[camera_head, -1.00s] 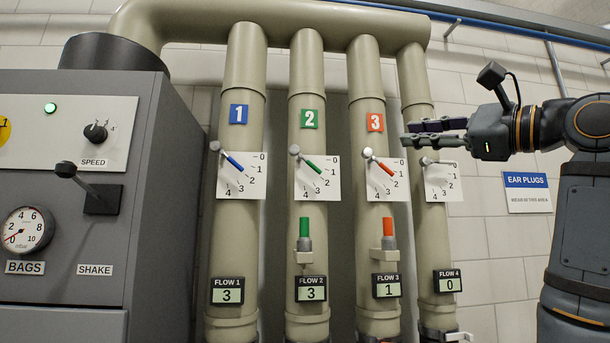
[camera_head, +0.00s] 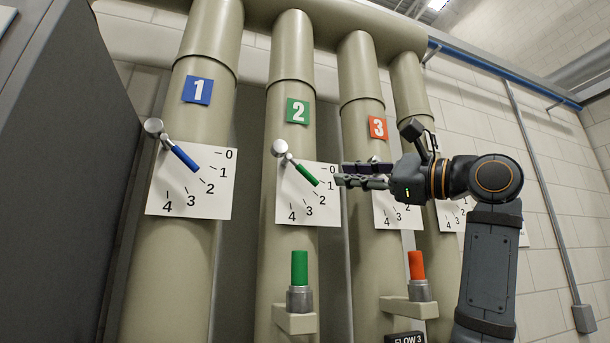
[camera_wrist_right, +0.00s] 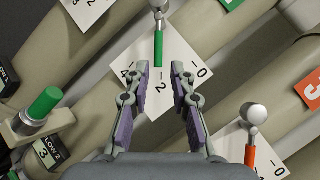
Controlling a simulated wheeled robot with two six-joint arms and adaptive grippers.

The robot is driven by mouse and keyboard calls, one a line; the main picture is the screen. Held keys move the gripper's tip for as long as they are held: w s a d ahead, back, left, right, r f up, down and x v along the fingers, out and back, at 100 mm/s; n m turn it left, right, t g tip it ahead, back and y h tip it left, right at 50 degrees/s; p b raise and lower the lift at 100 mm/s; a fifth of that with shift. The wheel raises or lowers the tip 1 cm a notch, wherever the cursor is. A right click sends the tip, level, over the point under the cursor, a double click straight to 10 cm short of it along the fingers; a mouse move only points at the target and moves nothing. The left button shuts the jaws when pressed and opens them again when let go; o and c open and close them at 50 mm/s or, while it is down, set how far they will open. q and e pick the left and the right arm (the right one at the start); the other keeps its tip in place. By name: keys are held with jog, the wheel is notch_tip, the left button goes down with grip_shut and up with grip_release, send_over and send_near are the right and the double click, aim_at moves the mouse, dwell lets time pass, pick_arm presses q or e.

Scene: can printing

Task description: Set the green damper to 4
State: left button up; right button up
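The green damper is a lever (camera_head: 306,173) with a metal ball hub on pipe 2. Its tip points near the 2 on its white scale plate (camera_head: 299,205), seen also in the right wrist view (camera_wrist_right: 178,57). My right gripper (camera_head: 343,177) is just right of the green lever tip in the head view. In the right wrist view my right gripper (camera_wrist_right: 163,80) is open. Its fingers are spread in front of the plate, and the green lever (camera_wrist_right: 158,50) ends between and just beyond them. I see no contact. The flow 2 display (camera_wrist_right: 46,152) reads 3. My left gripper is not in view.
A blue lever (camera_head: 182,156) is on pipe 1 at left. An orange lever (camera_wrist_right: 250,157) is on pipe 3, close to my right gripper. A green cylinder (camera_head: 299,268) and an orange cylinder (camera_head: 416,265) stand on brackets below. A grey cabinet (camera_head: 60,170) is at far left.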

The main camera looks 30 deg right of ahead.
aim_at(311, 176)
jog(key=p+x, duration=0.1)
jog(key=x, duration=0.2)
jog(key=p+x, duration=0.2)
jog(key=x, duration=0.2)
jog(key=p+x, duration=0.1)
jog(key=x, duration=0.2)
jog(key=shift+w+d+f, duration=0.1)
jog(key=shift+w+f, duration=0.1)
jog(key=shift+w, duration=0.4)
jog(key=c, duration=0.4)
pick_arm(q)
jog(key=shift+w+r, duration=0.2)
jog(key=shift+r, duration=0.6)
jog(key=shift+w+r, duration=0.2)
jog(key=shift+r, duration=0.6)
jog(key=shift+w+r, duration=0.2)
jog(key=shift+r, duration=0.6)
pick_arm(e)
grip_shut()
